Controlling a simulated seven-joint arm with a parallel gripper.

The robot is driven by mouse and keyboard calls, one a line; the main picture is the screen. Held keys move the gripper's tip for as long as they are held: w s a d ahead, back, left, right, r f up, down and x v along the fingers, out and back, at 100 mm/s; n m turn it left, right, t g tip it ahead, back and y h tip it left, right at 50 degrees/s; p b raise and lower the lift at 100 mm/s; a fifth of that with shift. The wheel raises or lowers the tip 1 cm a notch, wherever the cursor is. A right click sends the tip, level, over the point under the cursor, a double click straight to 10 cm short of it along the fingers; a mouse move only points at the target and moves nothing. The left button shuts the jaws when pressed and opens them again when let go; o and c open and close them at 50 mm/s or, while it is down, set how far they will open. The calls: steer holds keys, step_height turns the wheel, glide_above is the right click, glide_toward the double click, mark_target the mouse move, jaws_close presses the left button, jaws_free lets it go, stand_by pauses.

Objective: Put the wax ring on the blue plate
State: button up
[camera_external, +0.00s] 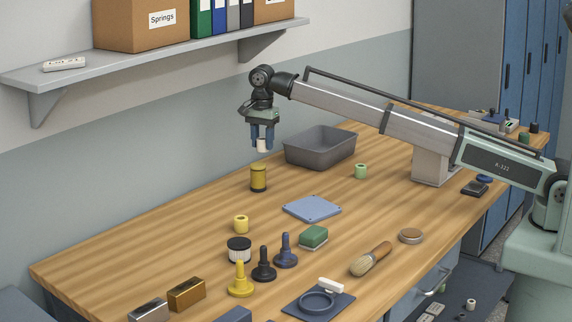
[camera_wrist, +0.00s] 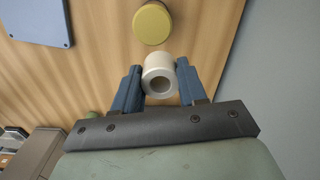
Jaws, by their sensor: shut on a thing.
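The wax ring (camera_wrist: 158,80), a short white hollow cylinder, is between the two blue fingers of my gripper (camera_wrist: 158,86), which is shut on it. In the external view my gripper (camera_external: 262,138) hangs in the air near the wall, with the white ring (camera_external: 262,146) at its fingertips, above and slightly right of a yellow cylinder. The blue plate (camera_external: 312,208), a flat light-blue square, lies on the table, in front and to the right of the gripper. The plate also shows at the top left of the wrist view (camera_wrist: 36,20). Its top is bare.
The yellow cylinder (camera_external: 258,178) stands below my gripper.

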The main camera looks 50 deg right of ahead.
steer(key=s+a+r+n, duration=0.1)
steer(key=s+a, duration=0.3)
steer(key=s, duration=0.3)
steer(key=s+a+n, duration=0.1)
steer(key=s+a, duration=0.3)
steer(key=s, duration=0.2)
steer(key=m, duration=0.3)
glide_toward(312, 207)
step_height(312, 207, down, 6)
steer(key=shift+f, duration=0.15)
steer(key=o, duration=1)
steer(key=shift+r, duration=0.2)
step_height(312, 207, up, 12)
